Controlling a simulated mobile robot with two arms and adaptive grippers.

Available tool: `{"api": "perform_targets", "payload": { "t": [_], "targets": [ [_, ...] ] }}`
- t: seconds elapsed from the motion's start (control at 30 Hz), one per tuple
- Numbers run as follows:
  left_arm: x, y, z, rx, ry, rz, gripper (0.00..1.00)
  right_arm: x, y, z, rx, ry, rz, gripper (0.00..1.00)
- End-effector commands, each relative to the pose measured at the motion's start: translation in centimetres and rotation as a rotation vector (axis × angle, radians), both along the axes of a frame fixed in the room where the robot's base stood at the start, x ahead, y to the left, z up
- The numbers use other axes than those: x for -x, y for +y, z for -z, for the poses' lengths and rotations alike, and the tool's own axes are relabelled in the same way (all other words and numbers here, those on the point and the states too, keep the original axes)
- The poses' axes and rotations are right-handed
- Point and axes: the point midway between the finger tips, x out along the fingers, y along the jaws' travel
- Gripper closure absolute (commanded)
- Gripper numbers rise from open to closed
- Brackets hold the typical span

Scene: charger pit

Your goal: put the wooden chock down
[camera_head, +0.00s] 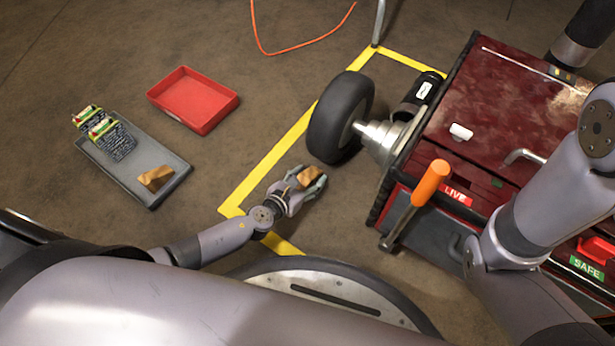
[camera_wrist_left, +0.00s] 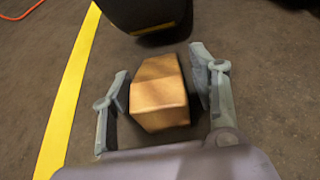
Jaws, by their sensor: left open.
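A wooden chock (camera_head: 310,176) is on or just above the concrete floor, close in front of the black tyre (camera_head: 340,117) of the cart. My left gripper (camera_head: 307,183) is open around it. In the left wrist view the chock (camera_wrist_left: 158,97) sits between the two spread fingers, with a dark gap on the right side and a gap on the left; the tyre (camera_wrist_left: 145,14) is just beyond it. A second wooden chock (camera_head: 155,178) lies in the grey tray (camera_head: 165,160). My right arm shows at the right; its gripper is out of the picture.
The dark red cart (camera_head: 500,110) with an orange-handled lever (camera_head: 430,182) stands at the right. Yellow floor tape (camera_head: 270,160) runs beside my left gripper. An orange cable (camera_head: 300,48) lies behind.

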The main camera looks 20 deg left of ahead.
Motion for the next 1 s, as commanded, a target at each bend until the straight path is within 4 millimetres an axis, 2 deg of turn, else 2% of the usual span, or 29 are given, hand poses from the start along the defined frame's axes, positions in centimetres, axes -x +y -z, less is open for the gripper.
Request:
{"api": "perform_targets", "payload": {
  "t": [0.27,0.37,0.7,0.83,1.0],
  "targets": [
    [0.0,0.0,-0.6,0.0,0.0,0.0,0.45,0.0,0.0,-0.6,0.0,0.0,0.001,0.6],
    [1.3,0.4,-1.0,0.0,0.003,0.001,0.45,-0.1,0.0,-1.1,-0.001,0.001,0.001,0.6],
    [7.7,2.3,-3.8,-0.001,0.003,0.001,0.45,-0.2,0.0,-3.3,0.0,0.003,0.0,0.6],
    [9.4,2.9,-4.5,-0.001,0.002,0.0,0.45,-0.2,0.0,-3.8,0.0,0.003,0.0,0.6],
    [10.5,3.1,-4.9,0.001,0.001,0.001,0.45,-0.2,0.0,-4.0,0.0,0.003,0.0,0.6]
  ]
}}
